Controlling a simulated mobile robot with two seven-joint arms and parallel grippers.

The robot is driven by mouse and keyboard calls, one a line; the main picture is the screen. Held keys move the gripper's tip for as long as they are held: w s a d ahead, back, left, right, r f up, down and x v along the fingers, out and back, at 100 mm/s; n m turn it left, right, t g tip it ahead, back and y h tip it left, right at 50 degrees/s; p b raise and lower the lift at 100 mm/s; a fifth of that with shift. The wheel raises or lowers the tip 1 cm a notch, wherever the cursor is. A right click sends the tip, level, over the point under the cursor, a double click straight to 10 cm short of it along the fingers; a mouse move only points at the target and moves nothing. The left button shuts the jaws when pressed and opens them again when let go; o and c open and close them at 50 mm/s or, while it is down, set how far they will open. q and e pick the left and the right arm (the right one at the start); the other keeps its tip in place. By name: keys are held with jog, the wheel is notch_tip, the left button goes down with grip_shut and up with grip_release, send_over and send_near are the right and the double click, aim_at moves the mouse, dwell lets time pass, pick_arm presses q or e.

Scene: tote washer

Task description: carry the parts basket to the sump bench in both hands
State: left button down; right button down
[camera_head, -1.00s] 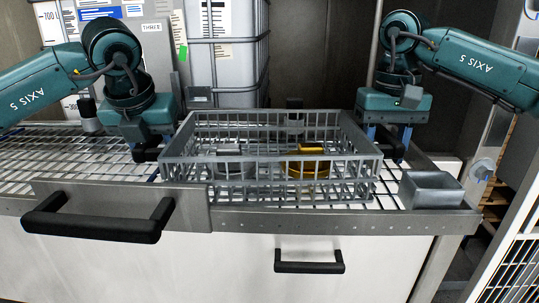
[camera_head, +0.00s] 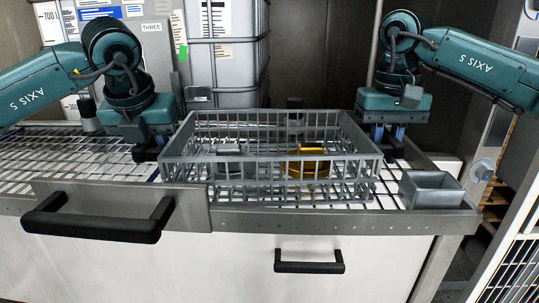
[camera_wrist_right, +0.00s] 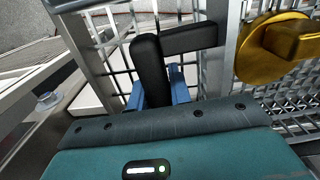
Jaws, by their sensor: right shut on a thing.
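The grey wire parts basket (camera_head: 270,158) sits on the wire rack, with a silver part (camera_head: 229,150) and a gold part (camera_head: 309,160) inside. My right gripper (camera_head: 388,148) is at the basket's right end, shut on that side of it. In the right wrist view its black fingers (camera_wrist_right: 165,58) meet the basket's wall (camera_wrist_right: 217,60), with the gold part (camera_wrist_right: 280,42) beyond. My left gripper (camera_head: 150,150) is low at the basket's left end; its fingertips are small and partly hidden, so its grip is unclear.
The wire rack (camera_head: 80,155) is bare left of the basket. A small grey open bin (camera_head: 431,190) stands just right of the basket's front corner. A black handle (camera_head: 98,220) juts out at front left. A caged white tank (camera_head: 225,55) stands behind.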

aim_at(387, 132)
pick_arm(q)
jog(key=shift+w+r, duration=0.1)
jog(key=shift+r, duration=0.1)
pick_arm(e)
jog(key=shift+w+r, duration=0.1)
jog(key=shift+r, duration=0.1)
